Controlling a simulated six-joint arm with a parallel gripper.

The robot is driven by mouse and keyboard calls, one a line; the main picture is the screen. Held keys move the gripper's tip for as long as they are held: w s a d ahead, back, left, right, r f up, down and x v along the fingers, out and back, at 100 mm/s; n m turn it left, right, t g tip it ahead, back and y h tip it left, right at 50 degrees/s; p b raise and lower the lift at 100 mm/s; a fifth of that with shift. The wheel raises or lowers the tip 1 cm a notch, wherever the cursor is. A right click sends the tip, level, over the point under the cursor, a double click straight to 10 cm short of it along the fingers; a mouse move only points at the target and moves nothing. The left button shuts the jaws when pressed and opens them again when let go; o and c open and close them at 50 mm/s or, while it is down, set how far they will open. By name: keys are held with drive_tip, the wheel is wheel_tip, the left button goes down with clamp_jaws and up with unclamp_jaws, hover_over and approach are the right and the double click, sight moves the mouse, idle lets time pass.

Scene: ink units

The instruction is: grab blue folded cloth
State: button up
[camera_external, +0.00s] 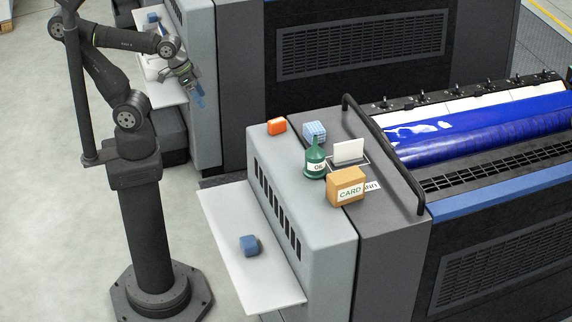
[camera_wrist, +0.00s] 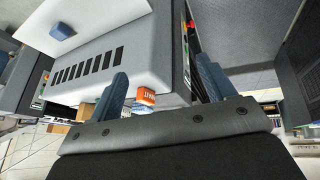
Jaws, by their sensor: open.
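A light-blue checked folded piece (camera_external: 314,131), which looks like the blue folded cloth, lies on top of the near grey machine, behind the green bottle. A small blue patch (camera_wrist: 140,107) beside the orange box in the wrist view may be the same cloth, mostly hidden. My gripper (camera_external: 199,98) is open and empty, in the air left of the machine top and well apart from the cloth. In the wrist view my gripper (camera_wrist: 162,75) shows its two blue-grey fingers spread, with the orange box visible between them.
A dark handrail (camera_external: 383,150) runs to the right. A plain blue block (camera_external: 249,245) lies on the white shelf (camera_external: 225,222).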

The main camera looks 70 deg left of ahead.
drive_tip(key=w+d+r+n+g+y, duration=0.1)
drive_tip(key=w+d+r+n, duration=0.45)
drive_tip(key=w, duration=0.25)
drive_tip(key=w+d+r+n+g, duration=0.1)
drive_tip(key=w+d+r+n, duration=0.35)
drive_tip(key=w+r, duration=0.3)
drive_tip(key=n+g+y, duration=0.2)
drive_tip(key=n+g, duration=0.1)
drive_tip(key=n, duration=0.8)
hover_over(315, 126)
wheel_tip(315, 126, down, 2)
drive_tip(key=f, duration=1.1)
drive_tip(key=shift+s+d+f, duration=0.25)
drive_tip(key=shift+s+d, duration=0.1)
drive_tip(key=shift+w+a+f, duration=0.15)
drive_tip(key=shift+f, duration=1.2)
drive_tip(key=shift+w+a+f, duration=0.1)
drive_tip(key=shift+a+f, duration=0.05)
drive_tip(key=shift+f, duration=1.2)
drive_tip(key=c, duration=1)
